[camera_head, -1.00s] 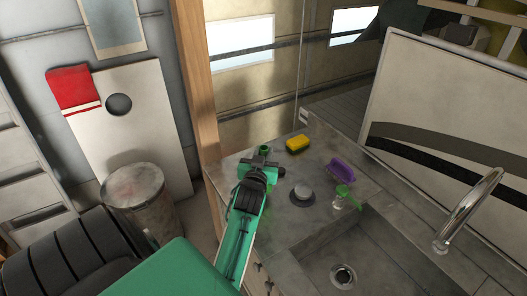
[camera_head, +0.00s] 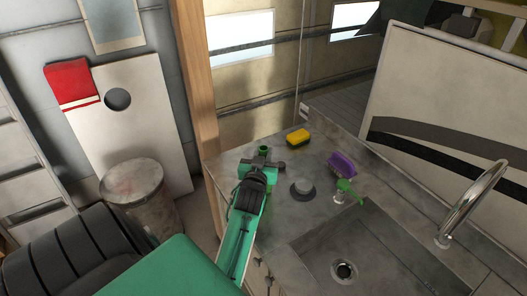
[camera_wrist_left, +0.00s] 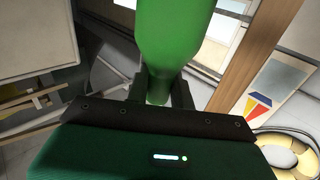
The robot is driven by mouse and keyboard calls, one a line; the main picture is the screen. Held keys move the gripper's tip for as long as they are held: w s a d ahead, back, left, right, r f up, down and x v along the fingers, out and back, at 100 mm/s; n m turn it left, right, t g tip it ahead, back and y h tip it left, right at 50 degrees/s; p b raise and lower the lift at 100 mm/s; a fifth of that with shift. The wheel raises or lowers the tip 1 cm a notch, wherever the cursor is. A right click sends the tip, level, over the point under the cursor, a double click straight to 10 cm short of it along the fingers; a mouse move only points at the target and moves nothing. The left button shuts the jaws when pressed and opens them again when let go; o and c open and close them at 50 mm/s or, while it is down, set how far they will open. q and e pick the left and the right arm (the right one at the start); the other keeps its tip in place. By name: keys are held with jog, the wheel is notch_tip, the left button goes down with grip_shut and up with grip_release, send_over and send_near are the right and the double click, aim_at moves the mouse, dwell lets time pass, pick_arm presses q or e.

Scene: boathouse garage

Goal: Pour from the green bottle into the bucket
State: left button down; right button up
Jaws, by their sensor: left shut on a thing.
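My left gripper (camera_head: 262,164) is shut on the green bottle (camera_head: 264,150). In the head view only the bottle's green top shows between the fingers, over the near left part of the counter. In the left wrist view the bottle (camera_wrist_left: 165,40) rises between the two dark fingers, and its upper end is out of the picture. A weathered grey metal cylinder (camera_head: 140,212) stands on the floor left of the counter. It may be the bucket; I cannot tell whether its stained top is open. My right gripper is not in view.
On the counter (camera_head: 232,165) are a yellow sponge (camera_head: 298,139), a grey round thing (camera_head: 303,190), a purple brush (camera_head: 341,165) and a green-topped dispenser (camera_head: 345,191). A sink (camera_head: 385,262) with a curved tap (camera_head: 470,205) lies right. A wooden post (camera_head: 198,75) stands behind the cylinder.

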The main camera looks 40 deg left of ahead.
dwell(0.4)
pick_arm(q)
jog(key=shift+f, duration=0.2)
jog(key=c, duration=1.1)
grip_release()
jog(key=shift+f, duration=0.1)
